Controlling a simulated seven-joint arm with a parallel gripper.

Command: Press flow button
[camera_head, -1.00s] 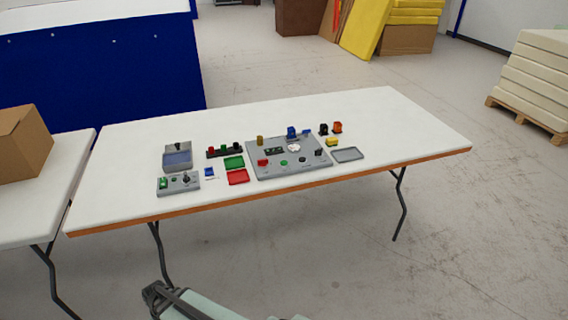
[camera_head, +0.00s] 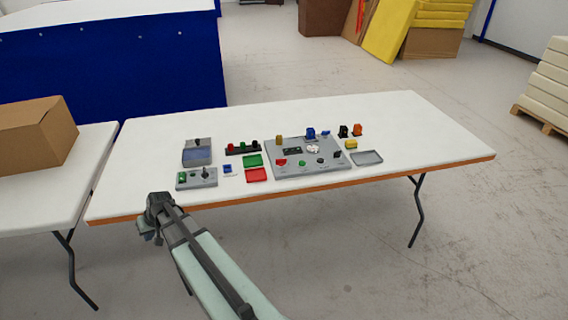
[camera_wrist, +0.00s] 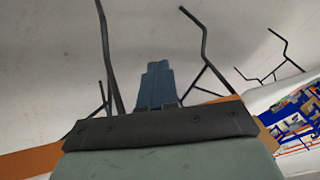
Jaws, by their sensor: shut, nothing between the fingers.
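A large grey panel (camera_head: 276,170) lies on the white table in the head view. It carries a red button (camera_head: 281,162), a green button (camera_head: 303,163) and a black part (camera_head: 336,155) along its front. A smaller grey control box (camera_head: 194,184) at its left has a green button (camera_head: 182,177) and a dark joystick (camera_head: 205,172). No label is readable, so I cannot tell which one is the flow button. My gripper (camera_wrist: 157,70) is shut and empty in the wrist view. In the head view my arm ends at the table's front left edge, apart from every button.
Red (camera_head: 257,175) and green (camera_head: 252,160) trays lie between box and panel. A grey box with a bluish front (camera_head: 197,152) stands behind the control box. A grey tray (camera_head: 366,158) lies right of the panel. The white table's (camera_head: 430,140) right side is clear.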

